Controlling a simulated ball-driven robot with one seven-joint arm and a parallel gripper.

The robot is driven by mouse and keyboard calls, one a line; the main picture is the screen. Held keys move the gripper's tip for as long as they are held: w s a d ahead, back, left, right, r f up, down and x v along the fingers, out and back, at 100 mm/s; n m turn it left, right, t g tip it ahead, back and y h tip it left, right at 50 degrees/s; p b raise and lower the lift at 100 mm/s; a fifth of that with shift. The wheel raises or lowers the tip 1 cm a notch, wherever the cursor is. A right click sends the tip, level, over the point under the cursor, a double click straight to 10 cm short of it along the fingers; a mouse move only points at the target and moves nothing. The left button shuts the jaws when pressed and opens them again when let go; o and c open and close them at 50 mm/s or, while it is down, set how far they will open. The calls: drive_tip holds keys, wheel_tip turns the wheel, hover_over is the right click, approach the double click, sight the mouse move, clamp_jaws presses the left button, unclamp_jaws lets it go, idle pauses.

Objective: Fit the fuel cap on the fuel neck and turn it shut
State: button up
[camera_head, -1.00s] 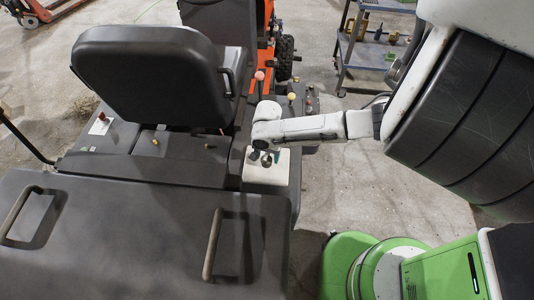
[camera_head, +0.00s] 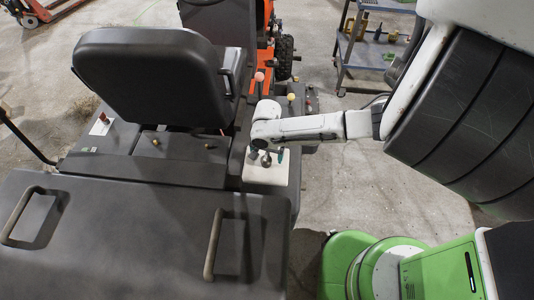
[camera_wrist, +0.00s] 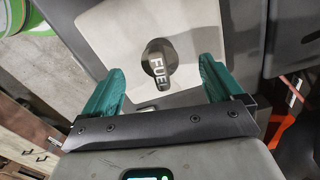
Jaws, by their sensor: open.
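The dark round fuel cap (camera_wrist: 157,65), with a raised grip marked FUEL, shows in the wrist view over the pale panel (camera_wrist: 190,28). In the head view the cap (camera_head: 266,160) is a small dark shape over the same pale panel (camera_head: 262,175). My gripper (camera_wrist: 160,78) is open, with one teal finger on each side of the cap and a visible gap to each. In the head view my gripper (camera_head: 267,151) is just above the panel. The fuel neck is hidden beneath the cap, and I cannot tell how firmly the cap sits.
A black seat (camera_head: 145,85) stands left of the panel. Levers with round knobs (camera_head: 259,77) rise behind it. A dark cover with handles (camera_head: 120,235) fills the front left. A metal cart (camera_head: 375,50) stands at the back right.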

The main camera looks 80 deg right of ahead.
sight(267, 155)
drive_tip(key=shift+r+p, duration=1.75)
drive_tip(key=shift+r, duration=0.05)
drive_tip(key=shift+r+p, duration=0.3)
drive_tip(key=shift+r, duration=0.55)
